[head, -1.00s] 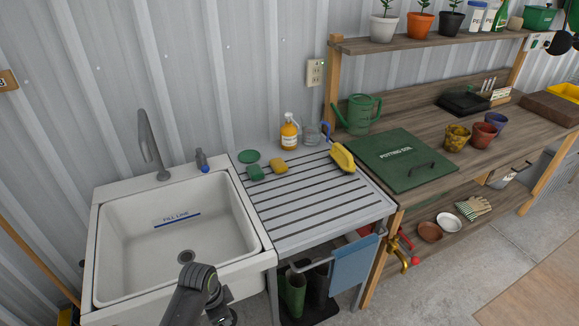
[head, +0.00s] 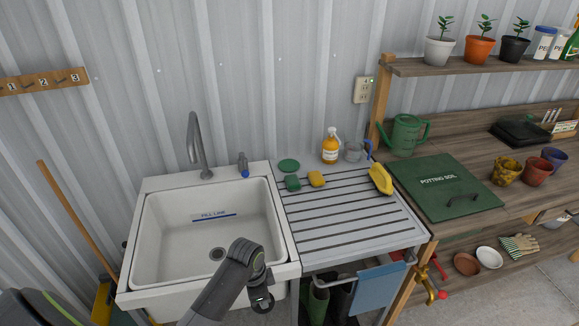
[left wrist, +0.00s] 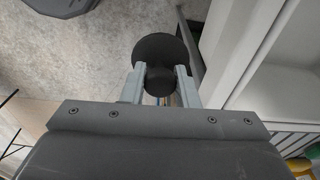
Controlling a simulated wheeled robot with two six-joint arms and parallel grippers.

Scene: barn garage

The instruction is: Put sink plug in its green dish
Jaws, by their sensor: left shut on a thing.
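The sink plug (left wrist: 158,50) is a dark, round disc with a knob, seen in the left wrist view. My left gripper (left wrist: 160,84) is shut on its knob. In the head view my left gripper (head: 262,300) is in front of the sink's front edge, lower than the rim, and partly hidden by its own arm. The green dish (head: 289,165) is a flat round dish at the back left of the ribbed drainboard, right of the tap. It looks empty. My right gripper is not in view.
The white sink (head: 165,250) has a tap (head: 196,150) and a small blue-tipped fitting (head: 243,168). A green sponge (head: 292,183) and a yellow sponge (head: 316,179) lie just in front of the dish. An amber bottle (head: 330,150) stands to its right. The drainboard's front (head: 350,235) is clear.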

